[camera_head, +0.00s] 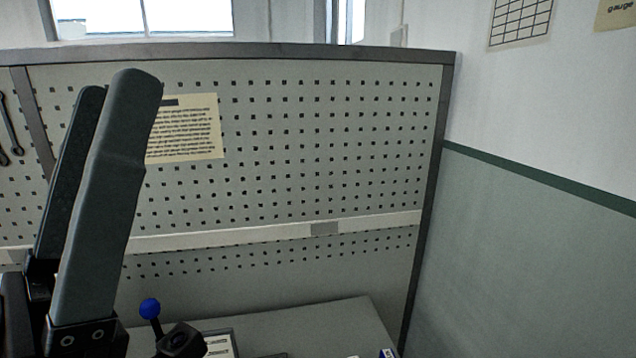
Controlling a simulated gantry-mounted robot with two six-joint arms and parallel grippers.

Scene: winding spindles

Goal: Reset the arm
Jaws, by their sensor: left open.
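My left gripper (108,88) stands upright at the left of the head view, close to the camera. Its two dark grey fingers point up and are apart, with nothing seen between them. It is in front of the perforated panel and hides part of a paper notice (190,128). My right gripper is not in the picture. No winding spindle can be made out.
A grey pegboard (310,150) with a dark frame stands behind the bench top (330,325). A blue-knobbed lever (150,309) and a black device (180,341) are at the bottom. Wrenches (9,130) hang at the far left. A wall closes the right side.

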